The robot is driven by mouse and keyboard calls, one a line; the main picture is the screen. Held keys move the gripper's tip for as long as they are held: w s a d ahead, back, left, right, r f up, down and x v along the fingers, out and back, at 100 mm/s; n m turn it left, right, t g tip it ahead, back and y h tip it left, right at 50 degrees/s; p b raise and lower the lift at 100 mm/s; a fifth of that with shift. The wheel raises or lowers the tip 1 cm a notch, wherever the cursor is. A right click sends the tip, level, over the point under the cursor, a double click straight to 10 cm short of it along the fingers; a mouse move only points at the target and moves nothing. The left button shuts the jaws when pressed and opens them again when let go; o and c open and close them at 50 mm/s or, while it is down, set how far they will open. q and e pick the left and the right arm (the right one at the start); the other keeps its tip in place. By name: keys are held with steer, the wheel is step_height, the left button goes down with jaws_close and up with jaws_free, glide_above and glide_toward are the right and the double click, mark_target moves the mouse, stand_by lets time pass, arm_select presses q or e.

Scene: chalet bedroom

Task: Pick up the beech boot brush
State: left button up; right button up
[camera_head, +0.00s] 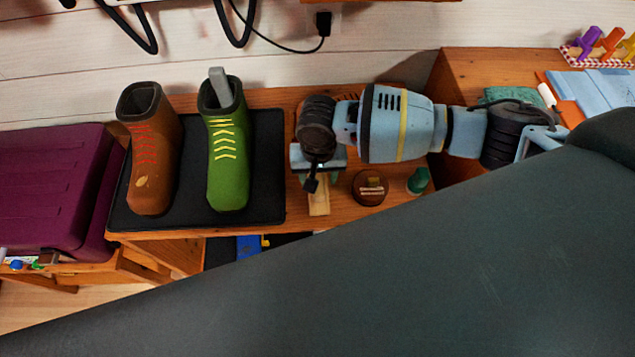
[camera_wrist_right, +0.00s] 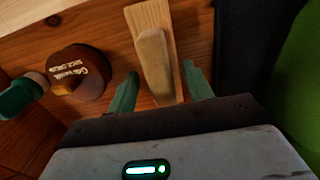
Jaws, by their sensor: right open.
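The beech boot brush (camera_head: 319,204) is pale wood and lies on the wooden bench top, partly hidden by my right gripper in the head view. In the right wrist view the brush (camera_wrist_right: 152,52) shows a broad pale piece with a narrower rounded block on it. My right gripper (camera_wrist_right: 161,86) is open, with one green finger on each side of the brush's near end. A gap shows at both sides. In the head view the right gripper (camera_head: 316,172) points down over the brush. My left gripper is not in view.
A round brown shoe cream tin (camera_head: 370,187) and a small green bottle (camera_head: 418,181) stand right of the brush. A black mat (camera_head: 262,170) holds a brown boot (camera_head: 152,150) and a green boot (camera_head: 229,150) on the left. My dark arm link covers the lower right.

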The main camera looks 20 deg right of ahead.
steer(key=shift+f, duration=0.3)
steer(key=shift+c, duration=0.3)
jaws_close()
steer(key=shift+r, duration=0.15)
